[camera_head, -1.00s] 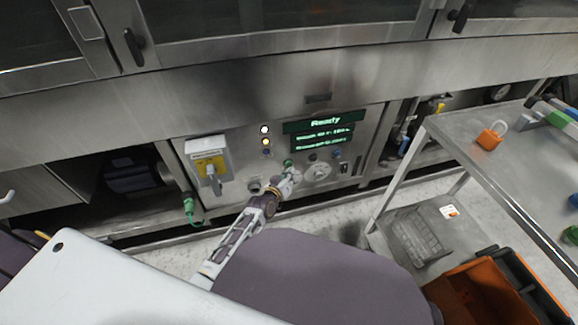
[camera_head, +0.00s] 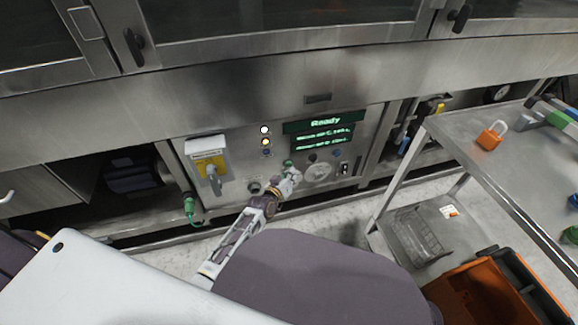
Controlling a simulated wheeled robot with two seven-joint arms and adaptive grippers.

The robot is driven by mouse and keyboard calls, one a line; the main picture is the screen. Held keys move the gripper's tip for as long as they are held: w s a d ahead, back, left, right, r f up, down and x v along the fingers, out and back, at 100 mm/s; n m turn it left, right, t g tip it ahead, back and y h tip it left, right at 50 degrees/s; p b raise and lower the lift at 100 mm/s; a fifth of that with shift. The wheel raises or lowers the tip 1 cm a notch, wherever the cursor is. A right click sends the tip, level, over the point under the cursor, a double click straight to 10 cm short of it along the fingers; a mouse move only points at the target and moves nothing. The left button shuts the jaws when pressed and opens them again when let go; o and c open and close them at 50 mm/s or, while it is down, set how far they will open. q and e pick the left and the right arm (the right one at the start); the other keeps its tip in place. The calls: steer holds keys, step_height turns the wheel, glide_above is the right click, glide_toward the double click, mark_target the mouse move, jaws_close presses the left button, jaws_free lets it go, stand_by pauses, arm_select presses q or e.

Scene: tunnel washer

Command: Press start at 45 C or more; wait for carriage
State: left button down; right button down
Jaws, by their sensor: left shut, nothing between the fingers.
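The washer's control panel (camera_head: 238,140) is on the steel front below the doors. Its display (camera_head: 318,131) reads "Ready" in green, with smaller lines below that are too blurred to read. A green button (camera_head: 287,163) sits just below the display's left end. My left gripper (camera_head: 291,172) is shut and empty, right at this button; I cannot tell whether it touches or presses it. A white lamp (camera_head: 264,129) and an amber lamp (camera_head: 265,142) are lit left of the display. A round dial (camera_head: 319,171) is right of the gripper. My right gripper is not in view.
A yellow and grey switch box (camera_head: 209,168) is left on the panel. A steel cart (camera_head: 470,150) stands on the right, with an orange padlock (camera_head: 491,136) on top and a wire basket (camera_head: 418,234) below. An orange bin (camera_head: 480,293) is at lower right.

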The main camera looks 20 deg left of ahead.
arm_select(q)
steer(key=shift+w+a, duration=0.55)
steer(key=shift+w, duration=0.25)
stand_by(1.5)
steer(key=shift+s+d+r, duration=0.1)
steer(key=shift+s+d, duration=0.05)
steer(key=shift+s, duration=0.05)
stand_by(0.3)
steer(key=shift+s+d+p, duration=0.4)
steer(key=shift+s+p, duration=0.2)
steer(key=shift+p, duration=0.1)
